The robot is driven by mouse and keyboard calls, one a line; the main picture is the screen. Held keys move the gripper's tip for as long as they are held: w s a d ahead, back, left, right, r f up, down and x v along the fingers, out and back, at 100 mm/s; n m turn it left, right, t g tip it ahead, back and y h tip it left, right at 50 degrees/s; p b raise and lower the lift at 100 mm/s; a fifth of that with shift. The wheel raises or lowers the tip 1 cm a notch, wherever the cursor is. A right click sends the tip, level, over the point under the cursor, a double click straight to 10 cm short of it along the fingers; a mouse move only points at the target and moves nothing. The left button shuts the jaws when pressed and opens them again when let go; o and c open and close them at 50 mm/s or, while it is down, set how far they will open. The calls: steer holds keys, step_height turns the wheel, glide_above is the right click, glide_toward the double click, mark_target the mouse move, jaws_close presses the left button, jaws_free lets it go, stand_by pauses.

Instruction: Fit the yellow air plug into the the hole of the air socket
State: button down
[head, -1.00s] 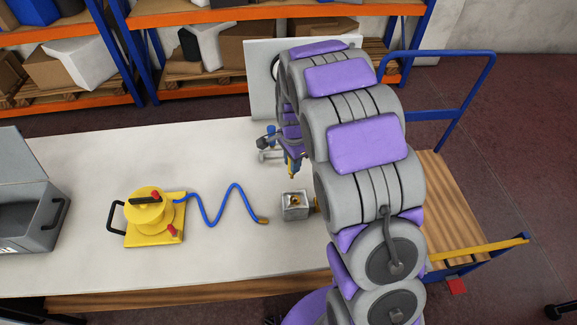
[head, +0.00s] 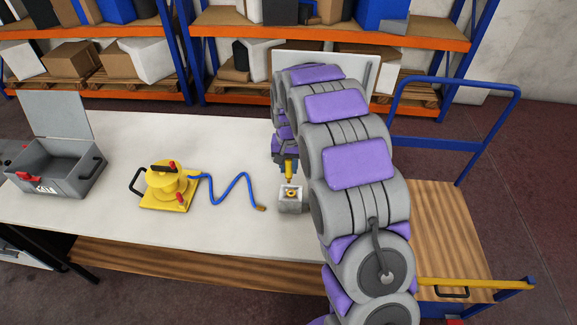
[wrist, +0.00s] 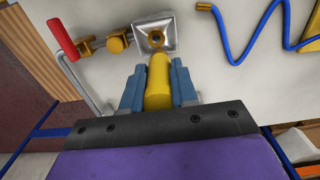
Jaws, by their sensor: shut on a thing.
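My gripper (wrist: 158,92) is shut on the yellow air plug (wrist: 158,80), with a blue-grey finger on each side of it. In the head view the plug (head: 289,172) points down just above the air socket. The air socket is a grey metal block (wrist: 154,33) with a brass-ringed hole in its top; it also shows in the head view (head: 290,202). In the wrist view the plug's far end lies just short of the block, and a gap shows between them in the head view. Most of my gripper is hidden behind my arm in the head view.
A brass fitting and a red-handled valve (wrist: 62,38) sit beside the socket. A blue coiled hose (head: 233,187) runs from a yellow vacuum unit (head: 166,188) on the white table (head: 110,225). A grey open case (head: 60,170) stands at the far left.

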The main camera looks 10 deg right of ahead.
mark_target(291, 176)
steer(key=shift+d+r, duration=0.1)
steer(key=shift+d, duration=0.4)
steer(key=shift+a+f, duration=0.2)
steer(key=shift+f, duration=0.9)
steer(key=shift+a+f, duration=0.15)
steer(key=shift+f, duration=0.9)
steer(key=shift+d+f, duration=0.15)
steer(key=shift+f, duration=0.1)
steer(key=shift+d, duration=0.2)
steer(key=shift+s+a, duration=0.1)
steer(key=shift+a, duration=0.2)
steer(key=shift+d+f, duration=0.2)
steer(key=shift+f, duration=0.05)
